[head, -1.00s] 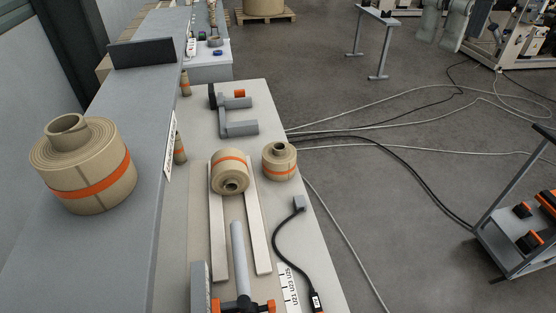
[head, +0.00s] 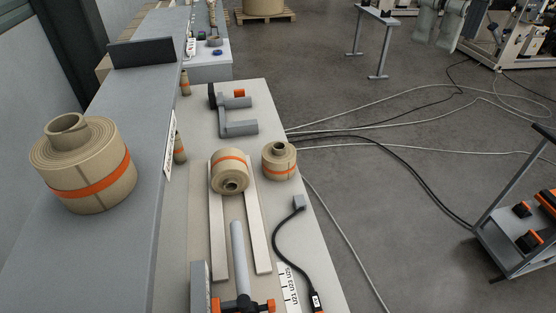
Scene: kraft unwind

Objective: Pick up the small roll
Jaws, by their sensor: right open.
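The small roll (head: 279,161), brown kraft with an orange band and a raised core, stands upright near the right edge of the bench. Just left of it a slightly bigger banded roll (head: 230,168) lies at the far end of two pale rails, its core facing me. A much larger banded roll (head: 85,165) stands on the grey ledge at the left. My left gripper is out of view.
A grey tube (head: 238,262) lies between the pale rails (head: 257,225). A grey C-shaped fixture (head: 228,128) stands behind the rolls. A black cable (head: 281,240) curves along the bench's right side. A cart (head: 490,248) stands at the right.

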